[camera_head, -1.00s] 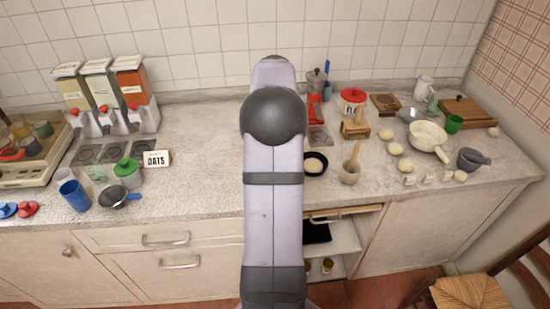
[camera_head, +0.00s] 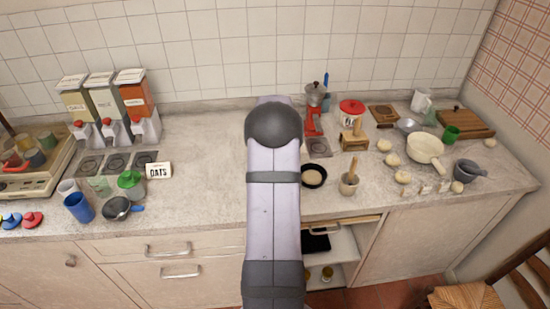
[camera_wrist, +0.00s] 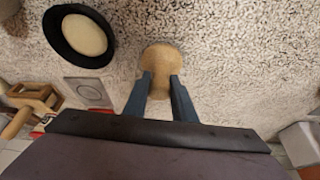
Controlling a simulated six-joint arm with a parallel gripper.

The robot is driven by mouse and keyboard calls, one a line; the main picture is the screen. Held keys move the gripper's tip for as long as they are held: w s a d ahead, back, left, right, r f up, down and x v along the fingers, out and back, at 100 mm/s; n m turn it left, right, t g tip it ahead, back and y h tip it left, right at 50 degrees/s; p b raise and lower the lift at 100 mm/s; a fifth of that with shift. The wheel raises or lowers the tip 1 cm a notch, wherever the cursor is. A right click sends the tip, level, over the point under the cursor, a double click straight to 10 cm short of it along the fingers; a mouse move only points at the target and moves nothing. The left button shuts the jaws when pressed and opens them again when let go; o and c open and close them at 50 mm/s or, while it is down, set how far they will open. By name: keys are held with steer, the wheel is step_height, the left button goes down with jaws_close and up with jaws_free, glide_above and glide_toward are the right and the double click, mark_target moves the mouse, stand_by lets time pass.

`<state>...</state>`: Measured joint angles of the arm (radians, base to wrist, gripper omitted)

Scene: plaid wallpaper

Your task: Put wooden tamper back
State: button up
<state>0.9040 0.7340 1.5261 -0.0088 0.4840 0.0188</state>
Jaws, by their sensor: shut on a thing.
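The wooden tamper (camera_wrist: 160,60), pale and round-headed, is between the two fingertips of my gripper (camera_wrist: 161,82) in the wrist view. My gripper is shut on it. The speckled counter (camera_wrist: 235,65) shows around it; I cannot tell whether the tamper touches the counter or hangs above it. In the head view my own arm hides the gripper and the tamper. A wooden stand (camera_head: 354,139) is to the right of my arm; part of it shows at the left edge of the wrist view (camera_wrist: 38,100).
A black bowl with pale contents (camera_head: 314,176) is close to the held tamper. A mortar with a wooden pestle (camera_head: 349,184) and a red coffee maker (camera_head: 313,120) are nearby. Dispensers (camera_head: 107,105) and an OATS sign (camera_head: 159,170) are left. Counter between sign and arm is clear.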

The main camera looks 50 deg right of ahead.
steer(key=shift+f, duration=0.1)
steer(key=shift+f, duration=0.15)
steer(key=o, duration=0.9)
steer(key=shift+o, duration=0.2)
steer(key=shift+a+r, duration=0.1)
steer(key=shift+r, duration=0.5)
steer(key=b+v, duration=0.3)
steer(key=v, duration=0.8)
steer(key=shift+s, duration=0.1)
